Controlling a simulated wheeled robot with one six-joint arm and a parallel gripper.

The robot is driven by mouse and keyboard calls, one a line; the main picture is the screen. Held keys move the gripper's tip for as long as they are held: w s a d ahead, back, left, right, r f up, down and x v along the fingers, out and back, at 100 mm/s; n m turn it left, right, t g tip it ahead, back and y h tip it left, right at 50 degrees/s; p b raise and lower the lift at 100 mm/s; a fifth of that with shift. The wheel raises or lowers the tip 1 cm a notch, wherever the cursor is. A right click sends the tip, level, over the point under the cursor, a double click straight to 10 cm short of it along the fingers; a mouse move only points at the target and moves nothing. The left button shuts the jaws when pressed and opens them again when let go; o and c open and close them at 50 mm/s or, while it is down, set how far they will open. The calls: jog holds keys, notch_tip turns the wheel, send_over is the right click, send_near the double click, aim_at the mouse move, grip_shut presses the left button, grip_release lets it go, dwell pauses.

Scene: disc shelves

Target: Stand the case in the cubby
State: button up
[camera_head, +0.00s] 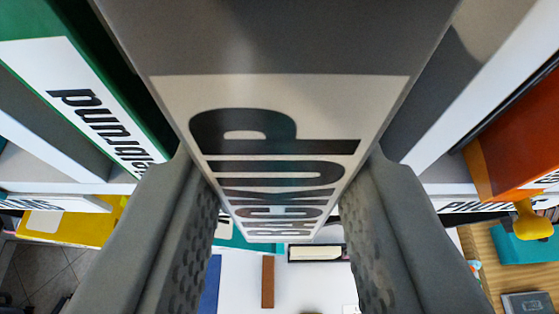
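A grey case (280,40) with a pale label (285,92) and large black letters stands in the middle of the camera view. My gripper (280,165) has one finger against each side of this case, and the fingers look closed on it. The case extends from between the fingers up past the top edge of the picture. White shelf panels flank the case, one at the right (475,85) and one at the left (52,140). The inside of the cubby is mostly hidden by the case, and how deep the case sits cannot be told.
A green case (85,95) with a white lettered label stands close at the left. An orange-red case (520,130) is beyond the right panel. A yellow case (70,228) lies at lower left. A gap with grey shadow shows between the held case and the right panel.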

jog(key=o, duration=0.5)
jog(key=v, duration=1.2)
jog(key=s+f+t, duration=0.1)
jog(key=f, duration=1.7)
jog(key=s+f+t, duration=0.1)
jog(key=f, duration=1.8)
jog(key=s+f+t, duration=0.1)
jog(key=s+f, duration=0.1)
jog(key=f, duration=1.7)
jog(key=shift+s+f+t, duration=0.1)
jog(key=shift+s+t, duration=0.05)
jog(key=shift+t, duration=0.25)
